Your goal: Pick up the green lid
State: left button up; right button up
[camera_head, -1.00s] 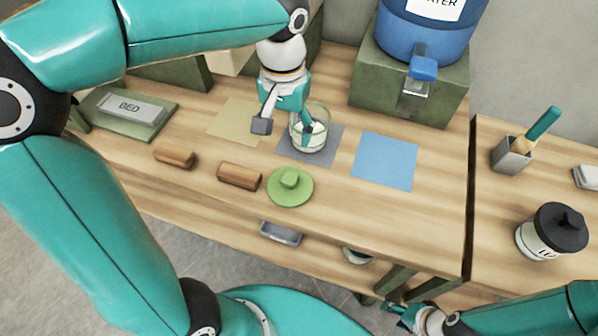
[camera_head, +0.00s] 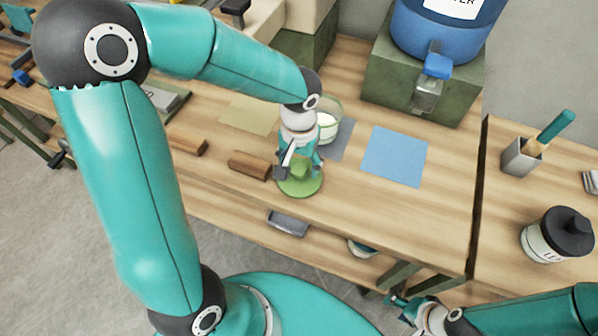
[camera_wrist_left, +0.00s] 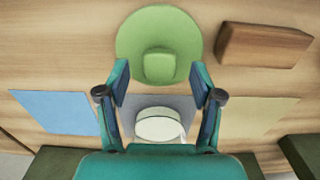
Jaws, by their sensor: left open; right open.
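The green lid (camera_head: 301,185) lies flat on the wooden table near its front edge, with a raised square knob on top. In the left wrist view the lid (camera_wrist_left: 131,38) and its knob (camera_wrist_left: 159,66) show just beyond the fingertips. My left gripper (camera_head: 298,172) is open and hangs above the lid, partly covering it. In the left wrist view the two fingers (camera_wrist_left: 159,82) stand apart, with the knob centred between their lines. My right gripper (camera_head: 402,308) is low at the bottom right, far from the lid, open and empty.
A glass jar (camera_head: 329,118) with pale contents stands on a grey mat (camera_head: 341,142) behind the lid. A wooden block (camera_head: 250,164) lies close left of the lid. A blue mat (camera_head: 394,156) lies right. The water dispenser (camera_head: 424,85) stands at the back.

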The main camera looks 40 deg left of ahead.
pick_arm(q)
jog(key=shift+f, duration=1.25)
jog(key=c, duration=1)
jog(key=shift+r, duration=0.1)
